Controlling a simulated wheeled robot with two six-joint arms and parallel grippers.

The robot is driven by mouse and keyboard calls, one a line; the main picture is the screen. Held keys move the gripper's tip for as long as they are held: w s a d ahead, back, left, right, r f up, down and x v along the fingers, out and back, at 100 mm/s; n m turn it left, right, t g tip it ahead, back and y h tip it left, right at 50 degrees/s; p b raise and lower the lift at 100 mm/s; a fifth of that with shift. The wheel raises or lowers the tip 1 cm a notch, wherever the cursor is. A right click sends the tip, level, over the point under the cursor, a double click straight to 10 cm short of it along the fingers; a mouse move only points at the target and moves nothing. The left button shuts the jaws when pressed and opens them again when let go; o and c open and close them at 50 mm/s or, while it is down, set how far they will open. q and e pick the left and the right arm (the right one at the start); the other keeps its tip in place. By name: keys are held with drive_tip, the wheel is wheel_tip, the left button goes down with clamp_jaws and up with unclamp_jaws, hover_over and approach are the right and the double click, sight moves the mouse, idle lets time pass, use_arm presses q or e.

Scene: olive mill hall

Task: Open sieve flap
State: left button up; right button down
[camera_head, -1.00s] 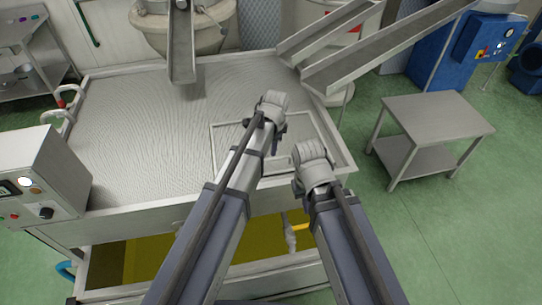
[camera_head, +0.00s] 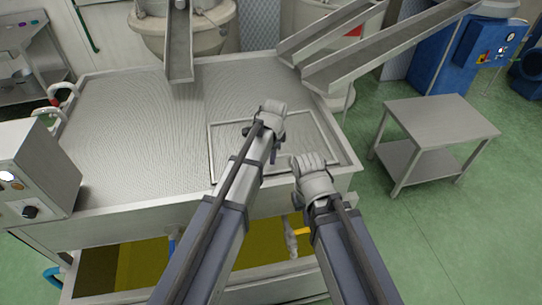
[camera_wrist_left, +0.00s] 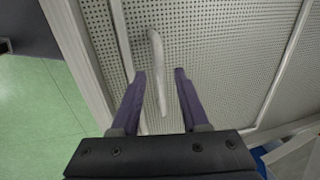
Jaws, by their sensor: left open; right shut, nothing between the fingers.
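The sieve flap (camera_head: 225,150) is a pale framed panel at the right front of the wide sieve deck. It lies flat in the head view. In the left wrist view its perforated sheet (camera_wrist_left: 215,55) fills most of the picture. A white bar-shaped handle (camera_wrist_left: 156,50) lies across it. My left gripper (camera_wrist_left: 157,73) is open, with one finger either side of the handle; I cannot tell if they touch it. In the head view its wrist is over the flap and mostly hides the fingers. My right gripper (camera_head: 311,168) is at the deck's front edge, its fingers hidden.
A control box (camera_head: 35,165) stands at the deck's left. Metal chutes (camera_head: 385,50) hang over its back right. A steel side table (camera_head: 440,118) stands to the right, with green floor between. A yellow-lined trough (camera_head: 145,262) is below the deck's front.

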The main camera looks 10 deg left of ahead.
use_arm(q)
drive_tip(key=shift+c, duration=0.2)
clamp_jaws()
idle(1.1)
